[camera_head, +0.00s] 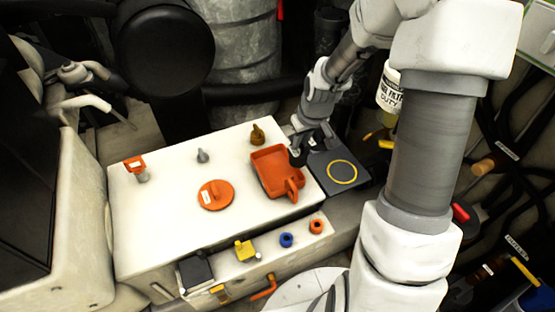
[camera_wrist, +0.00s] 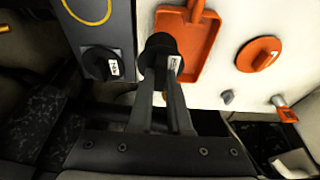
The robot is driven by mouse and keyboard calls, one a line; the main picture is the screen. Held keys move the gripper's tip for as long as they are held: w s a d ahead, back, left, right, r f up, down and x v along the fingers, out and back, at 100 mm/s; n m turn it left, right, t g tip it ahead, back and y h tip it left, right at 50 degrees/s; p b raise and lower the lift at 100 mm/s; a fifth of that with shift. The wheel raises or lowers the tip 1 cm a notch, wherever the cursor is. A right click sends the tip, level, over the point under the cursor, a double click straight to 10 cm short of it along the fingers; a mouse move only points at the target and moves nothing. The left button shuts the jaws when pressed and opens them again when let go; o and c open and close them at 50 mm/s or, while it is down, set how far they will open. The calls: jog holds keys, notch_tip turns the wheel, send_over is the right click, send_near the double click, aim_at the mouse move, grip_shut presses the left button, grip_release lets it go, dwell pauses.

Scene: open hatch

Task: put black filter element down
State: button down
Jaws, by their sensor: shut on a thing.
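My gripper (camera_wrist: 160,82) is shut on the black filter element (camera_wrist: 160,47), a dark cylinder with a flanged top and a pale label. It also shows in the head view (camera_head: 297,157), partly hidden by my gripper (camera_head: 301,143). In the wrist view it overlaps the left edge of the orange tray (camera_wrist: 195,62); its height above the surface is hard to tell. A dark grey plate (camera_head: 322,166) with a yellow ring lies just right of the tray in the head view. A second black labelled part (camera_wrist: 101,63) sits at that plate's edge in the wrist view.
The white top also holds an orange disc (camera_head: 215,195), a grey knob (camera_head: 202,156), a brown-gold part (camera_head: 257,135) and an orange-topped fitting (camera_head: 135,165). Blue (camera_head: 286,240) and orange (camera_head: 316,226) rings sit along the front. The white top's left part is mostly clear.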

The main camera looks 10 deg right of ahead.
jog(key=shift+w+a+f+b, duration=0.55)
jog(key=shift+a+f, duration=0.35)
jog(key=shift+f, duration=0.4)
jog(key=shift+w+a+f+b, duration=0.55)
jog(key=shift+a+f, duration=0.4)
jog(key=shift+f, duration=0.4)
jog(key=shift+w+a+f+b, duration=0.45)
jog(key=shift+w+a+f, duration=0.35)
jog(key=shift+f, duration=0.5)
jog(key=shift+s+a+f, duration=0.1)
jog(key=shift+s, duration=0.05)
jog(key=c, duration=0.9)
grip_release()
jog(key=shift+o, duration=0.2)
